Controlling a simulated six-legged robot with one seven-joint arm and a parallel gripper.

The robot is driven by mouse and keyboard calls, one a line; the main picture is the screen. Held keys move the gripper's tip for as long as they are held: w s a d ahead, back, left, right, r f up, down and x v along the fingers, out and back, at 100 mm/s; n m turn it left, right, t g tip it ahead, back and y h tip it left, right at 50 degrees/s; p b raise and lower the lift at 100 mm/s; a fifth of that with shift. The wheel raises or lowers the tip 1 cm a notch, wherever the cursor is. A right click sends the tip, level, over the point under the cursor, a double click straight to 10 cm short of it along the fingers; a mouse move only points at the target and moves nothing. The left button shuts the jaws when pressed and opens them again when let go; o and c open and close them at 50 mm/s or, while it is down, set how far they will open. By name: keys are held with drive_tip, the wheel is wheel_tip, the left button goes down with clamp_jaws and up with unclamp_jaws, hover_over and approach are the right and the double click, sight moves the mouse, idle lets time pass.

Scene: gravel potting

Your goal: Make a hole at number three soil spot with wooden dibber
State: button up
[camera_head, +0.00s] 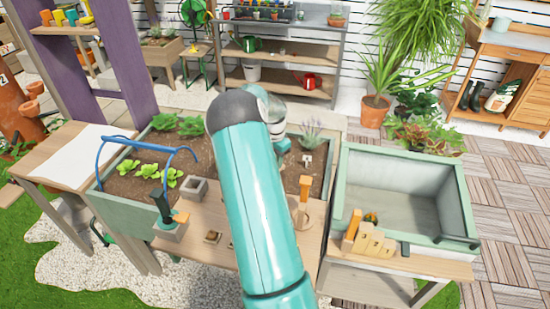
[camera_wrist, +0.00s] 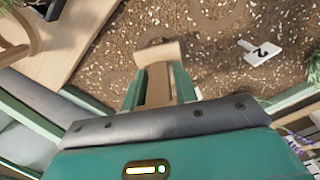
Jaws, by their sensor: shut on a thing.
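In the wrist view my gripper (camera_wrist: 158,88) is shut on a wooden dibber (camera_wrist: 158,82), whose wider crosspiece shows just beyond the fingertips. The dibber is over the planter soil (camera_wrist: 110,50); I cannot tell whether its tip touches. A round soil spot (camera_wrist: 215,14) shows at the top. No number three marker is readable. In the head view my arm hides the gripper and the middle of the planter (camera_head: 130,215); a small white marker (camera_head: 307,160) shows to its right.
Green seedlings (camera_head: 150,170) and a blue hoop (camera_head: 120,140) are in the planter's left part. An empty green-rimmed trough (camera_head: 400,190) stands right. Lavender (camera_head: 312,130) grows at the back.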

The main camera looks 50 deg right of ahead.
drive_tip(key=shift+f, duration=2.4)
drive_tip(key=shift+r, duration=0.1)
drive_tip(key=shift+r, duration=5.05)
drive_tip(key=shift+r, duration=2.5)
